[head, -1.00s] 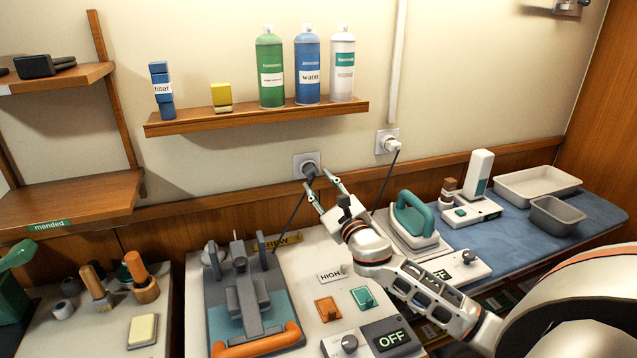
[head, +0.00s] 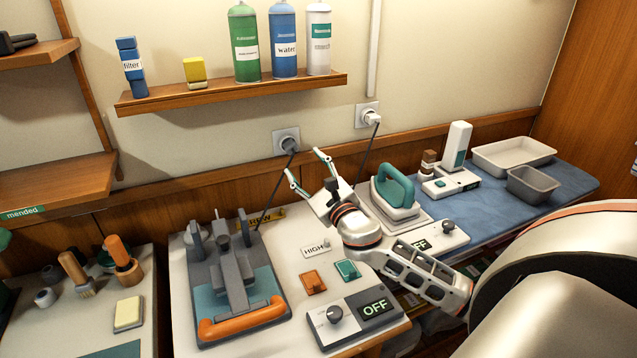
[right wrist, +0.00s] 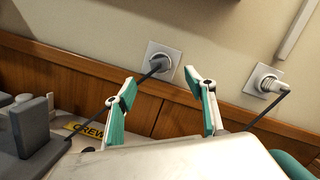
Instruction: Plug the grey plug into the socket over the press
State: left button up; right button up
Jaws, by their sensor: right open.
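The grey plug (head: 289,145) sits in the wall socket (head: 277,137) above the press (head: 236,285), its dark cord running down behind the press. It also shows in the right wrist view (right wrist: 160,63), seated against the socket plate (right wrist: 176,72). My right gripper (head: 307,170) is open and empty, its fingertips below and right of the plug and apart from it. In the right wrist view the two teal-backed fingers (right wrist: 165,91) are spread below the plug. My left gripper is not in view.
A white plug (head: 372,117) fills a second socket to the right, its cord leading down toward the iron (head: 395,188). A shelf (head: 232,93) with spray bottles is above. The control panel (head: 355,312) reads OFF. Trays stand on the blue mat (head: 560,188).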

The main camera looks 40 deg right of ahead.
jog(key=v, duration=0.9)
jog(key=shift+s, duration=0.15)
